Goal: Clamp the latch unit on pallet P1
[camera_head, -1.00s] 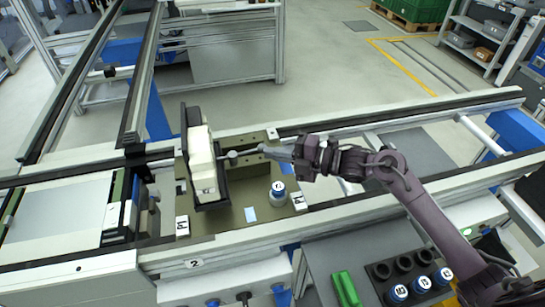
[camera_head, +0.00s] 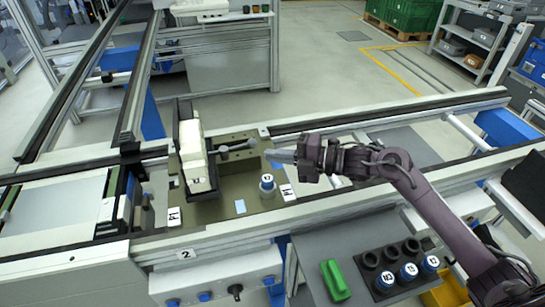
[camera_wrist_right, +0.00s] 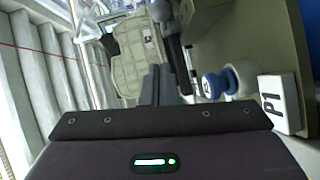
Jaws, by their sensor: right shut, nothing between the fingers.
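Pallet P1 (camera_head: 228,190) is an olive plate with P1 labels, lying on the line at centre left. The latch unit, a cream block (camera_head: 192,150) in a dark cradle, stands on its left part. A grey lever with a round knob (camera_head: 223,151) points right from beside the block. My right gripper (camera_head: 272,155) is shut and empty, just right of the lever's free end, with a small gap seeming to separate them. My left gripper is out of view.
A blue-and-white numbered cylinder (camera_head: 267,184) stands on the pallet, close below my right gripper. In front, a grey shelf holds a green block (camera_head: 335,280) and a dark holder with several blue-topped pieces (camera_head: 384,281). The conveyor rail (camera_head: 400,106) runs behind my arm.

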